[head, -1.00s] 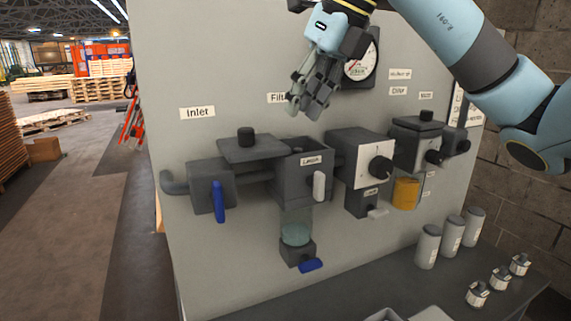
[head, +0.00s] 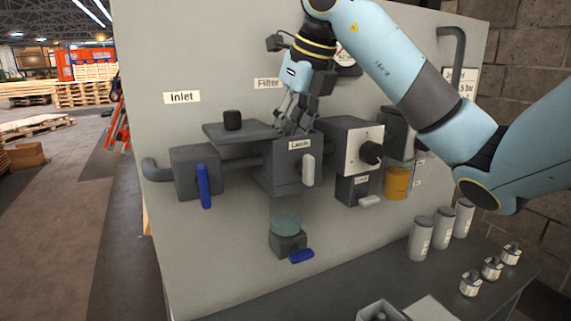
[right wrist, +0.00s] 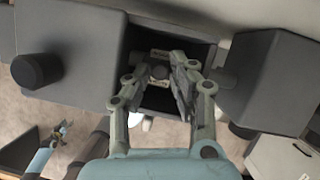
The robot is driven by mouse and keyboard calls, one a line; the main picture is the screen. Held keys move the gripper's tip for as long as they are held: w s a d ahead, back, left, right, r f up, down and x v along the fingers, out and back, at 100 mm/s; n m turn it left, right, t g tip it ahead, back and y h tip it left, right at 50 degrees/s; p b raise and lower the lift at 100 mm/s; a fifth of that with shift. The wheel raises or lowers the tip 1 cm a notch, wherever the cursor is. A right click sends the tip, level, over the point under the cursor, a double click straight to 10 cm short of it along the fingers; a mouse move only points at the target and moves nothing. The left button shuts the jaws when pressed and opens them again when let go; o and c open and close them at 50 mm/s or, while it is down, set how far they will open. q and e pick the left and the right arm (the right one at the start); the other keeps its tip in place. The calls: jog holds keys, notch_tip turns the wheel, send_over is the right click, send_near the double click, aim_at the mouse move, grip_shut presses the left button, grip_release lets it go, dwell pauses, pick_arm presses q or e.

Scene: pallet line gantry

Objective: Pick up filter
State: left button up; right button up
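The filter housing (head: 276,180) is a dark grey box on the panel under the "Filter" label; its top is open. My right gripper (head: 292,130) points down into this opening. The fingers look apart, one on each side; contact is not clear. The rest of the filter is hidden in the box.
The flat lid (head: 240,133) with a black knob lies left of the opening. The inlet valve with blue handle (head: 204,186) is at left, the regulator box (head: 350,145) at right. Grey canisters (head: 421,240) and small parts (head: 471,284) stand on the bench below.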

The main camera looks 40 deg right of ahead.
grip_shut()
jog(key=shift+r, duration=0.1)
dwell(0.3)
